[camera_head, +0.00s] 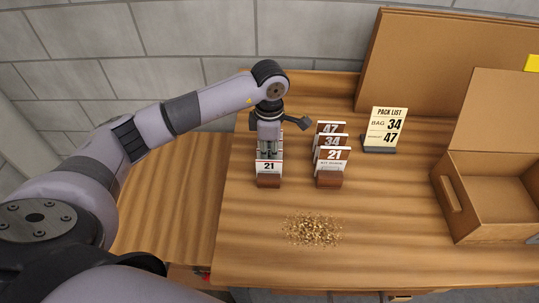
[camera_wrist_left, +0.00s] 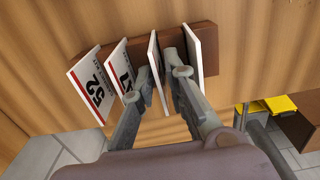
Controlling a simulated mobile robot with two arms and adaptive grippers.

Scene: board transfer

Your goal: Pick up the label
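My left gripper (camera_head: 269,150) points down over the left label holder (camera_head: 268,182). The front label (camera_head: 268,167) there reads 21. A last label (camera_wrist_left: 200,48) stands right of the fingers.
A second holder (camera_head: 329,181) with labels 47, 34 and 21 stands to the right. A pack list sign (camera_head: 385,128) shows 34 and 47. An open cardboard box (camera_head: 490,195) is at far right. Small golden pieces (camera_head: 312,230) lie on the table (camera_head: 385,225), with clear wood around them.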

